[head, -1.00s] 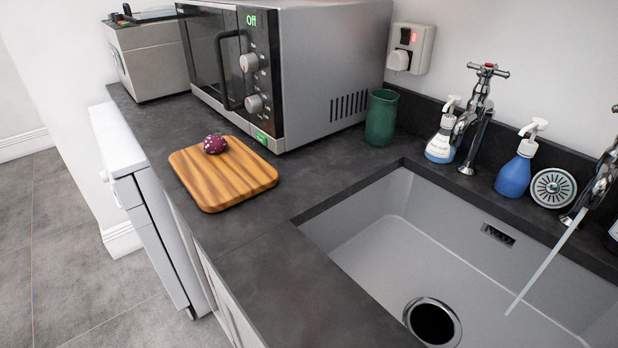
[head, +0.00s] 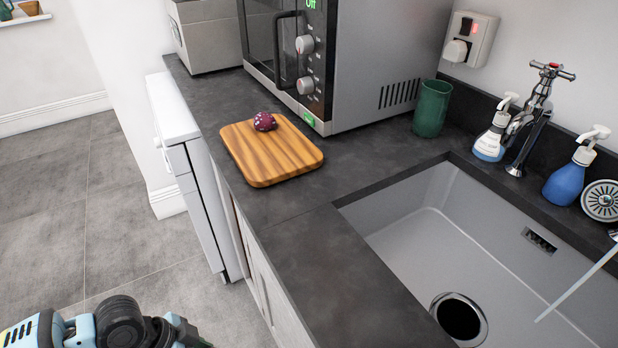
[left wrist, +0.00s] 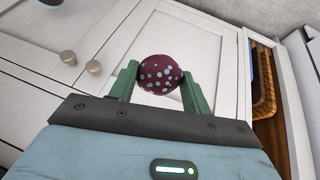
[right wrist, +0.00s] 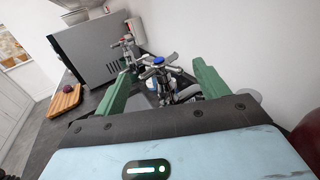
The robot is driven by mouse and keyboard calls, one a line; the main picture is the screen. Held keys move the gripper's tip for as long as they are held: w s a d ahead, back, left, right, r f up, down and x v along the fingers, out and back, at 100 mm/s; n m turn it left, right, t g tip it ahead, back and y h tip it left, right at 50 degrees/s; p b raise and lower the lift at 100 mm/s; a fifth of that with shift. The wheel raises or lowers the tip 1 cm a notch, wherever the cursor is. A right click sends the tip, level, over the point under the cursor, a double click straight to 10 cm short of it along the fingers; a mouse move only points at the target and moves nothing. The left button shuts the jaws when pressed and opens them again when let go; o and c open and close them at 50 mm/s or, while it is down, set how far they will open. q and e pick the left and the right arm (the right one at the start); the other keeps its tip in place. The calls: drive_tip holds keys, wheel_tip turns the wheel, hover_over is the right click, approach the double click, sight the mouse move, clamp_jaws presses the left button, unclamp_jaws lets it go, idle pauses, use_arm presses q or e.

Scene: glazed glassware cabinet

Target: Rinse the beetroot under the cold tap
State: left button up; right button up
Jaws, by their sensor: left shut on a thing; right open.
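A dark purple, pale-speckled beetroot (left wrist: 160,75) sits between the green fingers of my left gripper (left wrist: 159,82), which is shut on it in front of white cabinet doors. A similar purple piece (head: 265,121) lies on the wooden board (head: 262,170). The blue-topped cold tap (right wrist: 158,72) shows in the right wrist view, between the spread, empty fingers of my right gripper (right wrist: 164,78). I cannot tell how near it is. A stream of water (head: 575,292) falls into the sink (head: 410,235) at the right of the head view.
A red-topped tap (head: 540,105) stands behind the sink, with soap bottles (head: 568,178) beside it. A green cup (head: 432,108) stands by the microwave (head: 375,60). The dark counter (head: 320,275) is clear in front of the board. Floor (head: 130,220) is open at left.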

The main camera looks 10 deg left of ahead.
use_arm(q)
drive_tip(key=shift+w+r+p, duration=0.25)
drive_tip(key=shift+r+p, duration=0.15)
drive_tip(key=shift+r, duration=0.4)
use_arm(e)
drive_tip(key=shift+w+a, duration=0.15)
drive_tip(key=shift+w, duration=0.7)
drive_tip(key=shift+w+a, duration=0.1)
drive_tip(key=shift+w, duration=0.75)
use_arm(q)
drive_tip(key=shift+f, duration=0.15)
use_arm(e)
drive_tip(key=shift+w+f, duration=0.1)
drive_tip(key=shift+w, duration=0.2)
use_arm(q)
drive_tip(key=shift+s+f, duration=0.1)
drive_tip(key=shift+f, duration=0.15)
use_arm(e)
drive_tip(key=shift+w+a, duration=0.25)
drive_tip(key=shift+w, duration=0.8)
